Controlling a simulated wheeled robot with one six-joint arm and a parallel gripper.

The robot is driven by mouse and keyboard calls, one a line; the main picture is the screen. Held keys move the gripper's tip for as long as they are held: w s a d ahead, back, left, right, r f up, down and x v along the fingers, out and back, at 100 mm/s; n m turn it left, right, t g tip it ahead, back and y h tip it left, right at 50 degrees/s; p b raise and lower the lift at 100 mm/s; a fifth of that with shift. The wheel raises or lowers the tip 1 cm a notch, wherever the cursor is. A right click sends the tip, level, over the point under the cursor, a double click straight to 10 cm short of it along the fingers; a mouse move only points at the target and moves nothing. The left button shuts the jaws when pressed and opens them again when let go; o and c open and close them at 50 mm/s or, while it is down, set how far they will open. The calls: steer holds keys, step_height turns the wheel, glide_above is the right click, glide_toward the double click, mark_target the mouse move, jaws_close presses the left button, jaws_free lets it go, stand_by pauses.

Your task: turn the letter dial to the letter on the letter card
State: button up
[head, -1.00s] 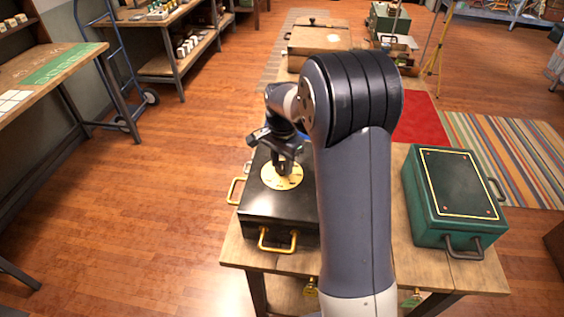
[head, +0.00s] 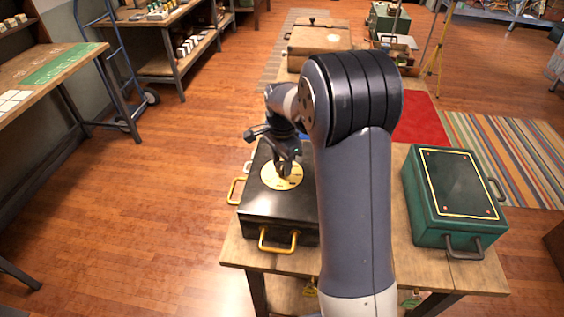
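The letter dial (head: 270,181) is a round brass-yellow plate on top of a black box (head: 275,208) with yellow handles. My gripper (head: 284,172) points down at the middle of the dial, over its knob. The fingers look to be at the knob, but I cannot tell whether they are closed on it. The letters on the dial are too small to read. I cannot make out the letter card. My arm hides the right side of the black box.
A green box (head: 450,197) with a dark lid and grey handles stands at the right of the wooden table (head: 240,252). A wooden case (head: 320,40) lies farther back. A blue hand truck (head: 112,62) and a workbench (head: 50,75) stand at the left. The floor left of the table is clear.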

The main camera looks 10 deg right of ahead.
mark_target(282, 165)
steer(key=o, duration=0.4)
steer(key=shift+r, duration=0.1)
step_height(282, 165, up, 11)
steer(key=shift+f+b, duration=0.15)
steer(key=shift+b, duration=0.2)
step_height(282, 165, down, 11)
steer(key=shift+r+p, duration=0.1)
steer(key=shift+p, duration=0.25)
stand_by(0.4)
stand_by(0.4)
